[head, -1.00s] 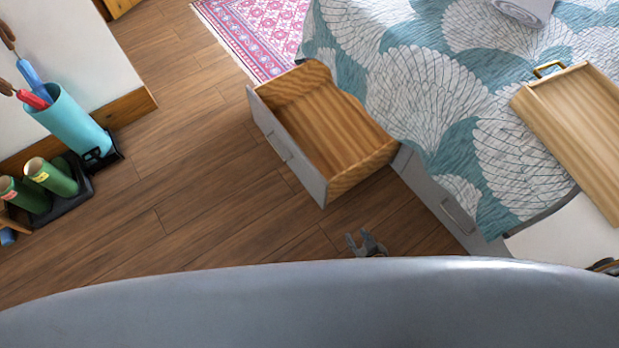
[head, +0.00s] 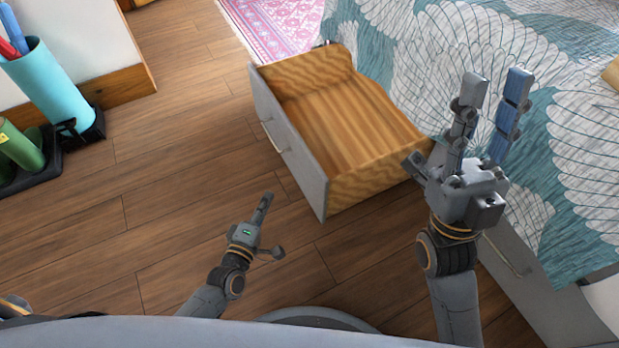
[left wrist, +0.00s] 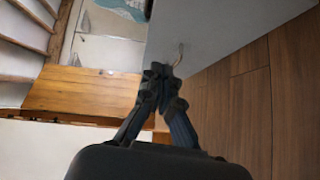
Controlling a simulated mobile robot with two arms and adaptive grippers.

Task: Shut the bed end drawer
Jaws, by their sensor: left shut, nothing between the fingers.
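The bed end drawer (head: 350,125) stands open, pulled out from the bed. Its grey front (head: 285,140) has a handle (head: 273,136), and its wooden inside looks empty. My left gripper (head: 266,200) is shut and empty, in front of the drawer front and apart from it in the head view. In the left wrist view its fingers (left wrist: 156,78) are together, with a grey panel with a handle (left wrist: 215,40) beyond them, seemingly the drawer front. My right gripper (head: 496,88) is open and empty, fingers spread, in front of the bed to the right of the drawer.
The bed (head: 575,130) has a teal and white shell-patterned cover. A second handle (head: 508,258) is on the bed base at right. A turquoise holder (head: 50,85) and green boots (head: 18,148) stand at left. A pink rug (head: 275,28) lies behind. The floor before the drawer is clear.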

